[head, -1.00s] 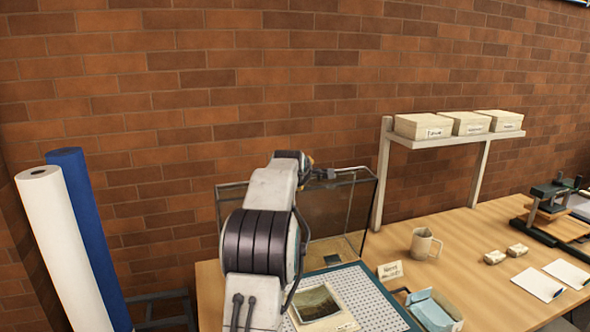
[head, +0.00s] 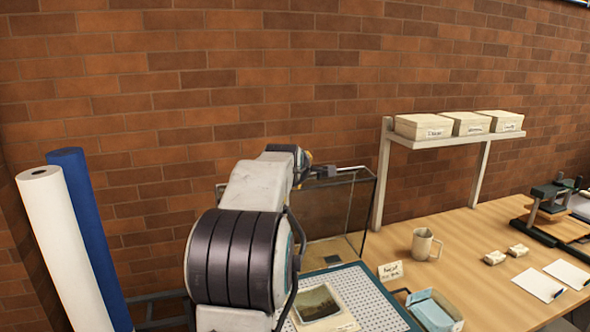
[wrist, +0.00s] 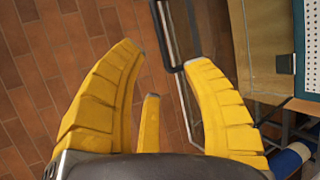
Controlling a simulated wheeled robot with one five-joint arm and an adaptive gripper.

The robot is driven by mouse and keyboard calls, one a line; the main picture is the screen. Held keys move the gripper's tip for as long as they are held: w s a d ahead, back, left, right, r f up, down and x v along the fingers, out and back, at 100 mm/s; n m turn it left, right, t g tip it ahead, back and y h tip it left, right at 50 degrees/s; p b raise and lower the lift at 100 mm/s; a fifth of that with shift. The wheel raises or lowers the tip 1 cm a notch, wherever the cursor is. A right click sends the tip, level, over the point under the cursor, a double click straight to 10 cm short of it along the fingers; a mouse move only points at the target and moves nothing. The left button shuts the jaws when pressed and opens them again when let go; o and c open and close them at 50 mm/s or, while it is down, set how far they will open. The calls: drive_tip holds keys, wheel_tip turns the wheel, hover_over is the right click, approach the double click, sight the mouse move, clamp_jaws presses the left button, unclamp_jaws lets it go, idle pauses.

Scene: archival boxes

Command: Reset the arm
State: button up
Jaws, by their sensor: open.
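My arm reaches up in front of the glass-sided tank in the head view, bent at a thick dark joint. My gripper shows in the wrist view (wrist: 165,55), with its yellow fingers spread wide and nothing between them. It hangs over the brick-patterned surface, to the left of the table edge. In the head view the fingers are mostly hidden behind my arm's end.
A glass-sided tank (head: 330,215) stands behind a perforated mat (head: 375,300) on the table. A shelf (head: 455,141) holds three archival boxes. A mug (head: 424,243) and an open box (head: 432,311) stand to the right. White (head: 62,240) and blue (head: 92,230) rolls stand at left.

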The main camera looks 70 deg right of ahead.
idle(0.7)
drive_tip(key=s+a+f+m+g+y, duration=0.1)
drive_tip(key=a+f+m+y, duration=0.3)
drive_tip(key=a+f+m, duration=0.5)
drive_tip(key=s+a+f+m+g+y, duration=0.1)
drive_tip(key=s+a+f+m+y, duration=0.1)
drive_tip(key=a+f+m+y, duration=0.55)
drive_tip(key=w+a+f+n+t, duration=0.1)
drive_tip(key=a+n, duration=0.3)
drive_tip(key=a, duration=1)
drive_tip(key=w+a+f+n+t+y, duration=0.1)
drive_tip(key=w+a+n, duration=0.3)
drive_tip(key=a, duration=1)
drive_tip(key=w+a+n+t, duration=0.1)
drive_tip(key=w+a+n, duration=0.2)
drive_tip(key=a, duration=1.1)
drive_tip(key=shift+w+a+f+n+t+y, duration=0.2)
drive_tip(key=shift+f+n+t+y, duration=0.15)
drive_tip(key=shift+n, duration=0.2)
